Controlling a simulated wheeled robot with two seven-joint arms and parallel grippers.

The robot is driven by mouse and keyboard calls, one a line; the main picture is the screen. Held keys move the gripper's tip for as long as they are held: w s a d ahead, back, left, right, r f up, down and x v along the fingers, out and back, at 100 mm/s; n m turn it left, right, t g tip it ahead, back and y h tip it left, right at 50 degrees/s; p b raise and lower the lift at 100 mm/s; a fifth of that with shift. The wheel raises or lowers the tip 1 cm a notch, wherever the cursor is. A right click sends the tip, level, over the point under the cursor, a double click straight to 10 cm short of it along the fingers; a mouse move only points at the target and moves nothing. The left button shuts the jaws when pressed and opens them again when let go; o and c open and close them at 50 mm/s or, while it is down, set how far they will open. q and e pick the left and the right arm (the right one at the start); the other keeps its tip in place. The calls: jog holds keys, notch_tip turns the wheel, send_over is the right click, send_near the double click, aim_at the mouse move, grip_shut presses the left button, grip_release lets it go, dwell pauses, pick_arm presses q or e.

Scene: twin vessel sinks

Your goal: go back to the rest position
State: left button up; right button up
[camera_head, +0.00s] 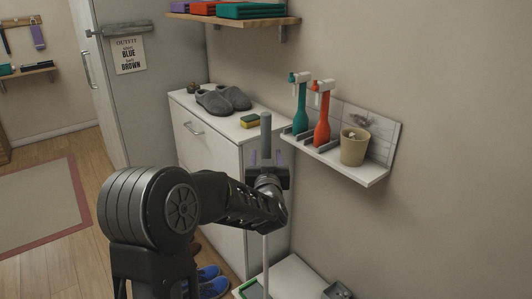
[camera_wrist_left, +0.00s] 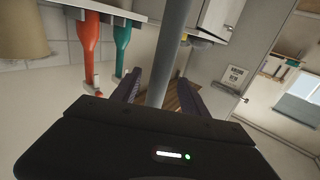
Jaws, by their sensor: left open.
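My left arm reaches in from the left in the head view. Its gripper (camera_head: 266,160) is open in front of the white cabinet, with one finger on each side of an upright pole with a grey grip (camera_head: 265,132). The pole's thin pale shaft continues below the wrist. In the left wrist view the open fingers (camera_wrist_left: 160,93) stand apart, and the grey pole (camera_wrist_left: 176,40) runs between them; whether either finger touches it I cannot tell. My right gripper is not in view.
Slippers (camera_head: 222,100) and a sponge (camera_head: 250,121) lie on the cabinet. Blue shoes (camera_head: 210,283) are below my arm. Open floor lies left.

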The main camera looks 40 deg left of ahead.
pick_arm(q)
jog(key=shift+v, duration=0.9)
jog(key=s+d+f+m+g+h, duration=0.1)
jog(key=d+f+h, duration=0.2)
jog(key=d+f, duration=0.55)
jog(key=s+d+f+m+g+h, duration=0.25)
jog(key=d+f, duration=0.25)
jog(key=f, duration=0.6)
jog(key=s+d+f+m+g+h, duration=0.1)
jog(key=d+f+h, duration=0.4)
jog(key=f, duration=0.4)
jog(key=s+d+f+g+h, duration=0.1)
jog(key=s+d+f+g, duration=0.2)
jog(key=s, duration=0.6)
jog(key=s+d+f+g+h+p, duration=0.1)
jog(key=s+d+f+g+h, duration=0.1)
jog(key=s+d+f, duration=0.6)
jog(key=s+d+f+m+g+h, duration=0.1)
jog(key=s+d+f+g, duration=0.3)
jog(key=s+d, duration=0.5)
jog(key=shift+s+d+f, duration=0.2)
jog(key=shift+s+f, duration=0.5)
jog(key=shift+s, duration=0.5)
jog(key=shift+h, duration=0.25)
